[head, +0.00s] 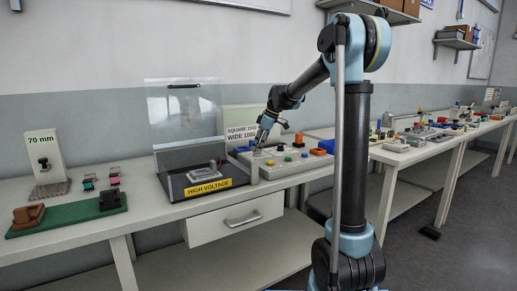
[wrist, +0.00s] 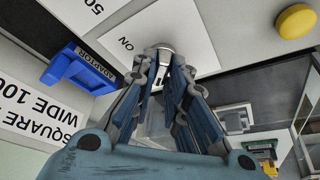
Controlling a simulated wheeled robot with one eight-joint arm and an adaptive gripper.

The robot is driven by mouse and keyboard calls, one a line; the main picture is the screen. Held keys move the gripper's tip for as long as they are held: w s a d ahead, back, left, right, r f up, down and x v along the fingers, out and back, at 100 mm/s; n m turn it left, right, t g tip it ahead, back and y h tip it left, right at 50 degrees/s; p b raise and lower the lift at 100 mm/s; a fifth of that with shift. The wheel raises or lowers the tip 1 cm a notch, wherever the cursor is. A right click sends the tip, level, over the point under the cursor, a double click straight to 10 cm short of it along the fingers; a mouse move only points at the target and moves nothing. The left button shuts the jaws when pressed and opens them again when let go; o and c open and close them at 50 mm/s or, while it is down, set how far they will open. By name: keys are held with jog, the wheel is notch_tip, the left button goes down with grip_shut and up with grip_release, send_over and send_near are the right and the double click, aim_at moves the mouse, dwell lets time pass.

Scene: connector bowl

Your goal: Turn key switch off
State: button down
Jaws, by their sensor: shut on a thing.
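The key switch (wrist: 160,47) shows in the wrist view as a round metal collar on a white plate (wrist: 198,33) marked ON. My gripper (wrist: 165,68) is shut on the key switch, its fingers pointing at the panel. The key itself is mostly hidden between the fingers, so its turned position cannot be told. In the head view my gripper (head: 259,147) is at the left end of the light grey control panel (head: 290,170), where the switch is too small to make out.
A blue adaptor piece (wrist: 80,70) and a yellow button (wrist: 296,21) flank the switch in the wrist view. Left of the panel stands a dark HIGH VOLTAGE box (head: 178,188) with a raised clear cover (head: 182,112). More parts cover the benches on both sides.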

jog(key=shift+w+d, duration=0.15)
jog(key=shift+w, duration=0.1)
jog(key=c, duration=1.6)
grip_release()
jog(key=shift+s, duration=0.1)
jog(key=v, duration=1.2)
jog(key=shift+f, duration=0.1)
